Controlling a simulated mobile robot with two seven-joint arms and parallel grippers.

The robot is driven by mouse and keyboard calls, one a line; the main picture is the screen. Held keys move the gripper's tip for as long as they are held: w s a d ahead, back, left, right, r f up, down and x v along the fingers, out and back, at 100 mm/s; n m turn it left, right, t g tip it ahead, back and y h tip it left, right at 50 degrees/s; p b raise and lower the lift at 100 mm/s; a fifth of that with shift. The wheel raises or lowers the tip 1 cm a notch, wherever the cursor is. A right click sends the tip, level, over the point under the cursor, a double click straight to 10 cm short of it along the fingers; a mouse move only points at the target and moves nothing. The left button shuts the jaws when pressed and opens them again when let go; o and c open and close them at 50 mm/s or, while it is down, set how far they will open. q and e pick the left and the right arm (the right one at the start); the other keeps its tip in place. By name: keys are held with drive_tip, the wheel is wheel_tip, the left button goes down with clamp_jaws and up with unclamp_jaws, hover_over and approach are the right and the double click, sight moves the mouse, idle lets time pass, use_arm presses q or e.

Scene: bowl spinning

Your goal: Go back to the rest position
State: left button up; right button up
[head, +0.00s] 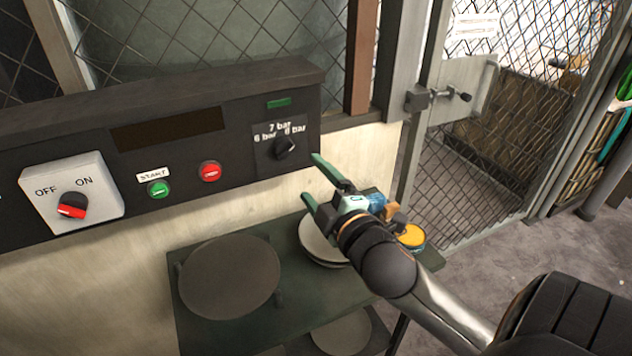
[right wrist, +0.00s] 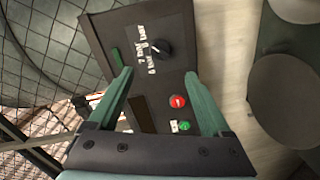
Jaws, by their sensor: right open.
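My right gripper (head: 312,178) is open and empty, with two green fingers apart. It is in front of the right end of the dark control panel (head: 190,100), just below and right of the black pressure knob (head: 285,147). In the right wrist view the gripper's fingers (right wrist: 158,76) point toward the panel, and the knob (right wrist: 160,48) shows beyond and between the tips. The gripper appears clear of the knob. My left gripper is in neither view.
The panel carries a red button (head: 209,171), a green start button (head: 159,189) and an OFF/ON switch (head: 72,206). Below, a dark shelf (head: 290,308) holds a dark round plate (head: 230,277) and a pale bowl (head: 318,243). A mesh gate (head: 500,130) stands right; open floor lies beside it.

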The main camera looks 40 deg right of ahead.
drive_tip(key=shift+s, duration=0.1)
idle(0.5)
drive_tip(key=s+a+f+m+g+y, duration=0.1)
drive_tip(key=s+a+f+m+g, duration=0.2)
drive_tip(key=f, duration=0.5)
drive_tip(key=s+f+m+g, duration=0.3)
drive_tip(key=s+f+g, duration=0.1)
drive_tip(key=f, duration=0.4)
drive_tip(key=s+a+f+m+g+y, duration=0.35)
drive_tip(key=s+a+f+g, duration=0.3)
drive_tip(key=s+f, duration=0.4)
drive_tip(key=w+a+f+t+y, duration=0.1)
drive_tip(key=w+a+f+t, duration=0.2)
drive_tip(key=f, duration=0.6)
drive_tip(key=a+t, duration=0.2)
drive_tip(key=t, duration=0.1)
drive_tip(key=shift+f+y, duration=0.35)
drive_tip(key=shift+a, duration=0.1)
